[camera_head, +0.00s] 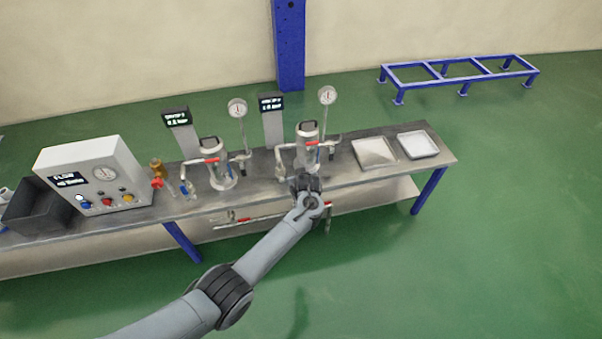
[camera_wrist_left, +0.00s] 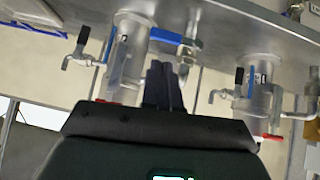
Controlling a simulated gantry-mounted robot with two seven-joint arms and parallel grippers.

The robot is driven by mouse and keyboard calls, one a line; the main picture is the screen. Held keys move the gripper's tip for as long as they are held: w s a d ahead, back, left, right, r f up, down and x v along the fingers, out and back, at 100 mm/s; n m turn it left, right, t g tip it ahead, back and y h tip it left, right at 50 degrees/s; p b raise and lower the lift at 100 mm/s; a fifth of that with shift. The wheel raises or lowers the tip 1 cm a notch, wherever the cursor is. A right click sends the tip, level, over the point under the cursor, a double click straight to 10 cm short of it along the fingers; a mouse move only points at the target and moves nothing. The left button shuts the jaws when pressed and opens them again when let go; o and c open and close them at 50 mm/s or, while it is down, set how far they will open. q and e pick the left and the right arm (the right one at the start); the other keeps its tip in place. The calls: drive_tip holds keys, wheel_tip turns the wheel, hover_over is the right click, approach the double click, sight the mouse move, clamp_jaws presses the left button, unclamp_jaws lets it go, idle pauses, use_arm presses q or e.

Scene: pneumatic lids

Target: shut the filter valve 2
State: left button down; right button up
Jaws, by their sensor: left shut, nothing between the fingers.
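Two steel filter housings stand on the bench in the head view, a right one (camera_head: 307,143) and a left one (camera_head: 216,165). A red lever (camera_head: 313,143) crosses the right housing, and another red lever (camera_head: 211,160) sits at the left one. The display labels are too small to read surely, so I cannot tell which is valve 2. My left gripper (camera_head: 306,183) is shut and empty, low in front of the right housing and partly hiding its base. In the left wrist view its dark fingers (camera_wrist_left: 163,88) are together, near a housing (camera_wrist_left: 130,50) with a blue lever (camera_wrist_left: 170,37). My right gripper is not in view.
A white control box (camera_head: 95,175) and a dark bin (camera_head: 38,208) stand at the bench's left. Gauges (camera_head: 327,96) rise behind the housings. Two trays (camera_head: 417,145) lie at the right end. Red-handled pipework (camera_head: 245,219) runs below the bench top.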

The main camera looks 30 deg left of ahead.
use_arm(q)
drive_tip(key=p+v, duration=0.1)
drive_tip(key=v, duration=0.2)
drive_tip(key=shift+s, duration=0.1)
idle(0.4)
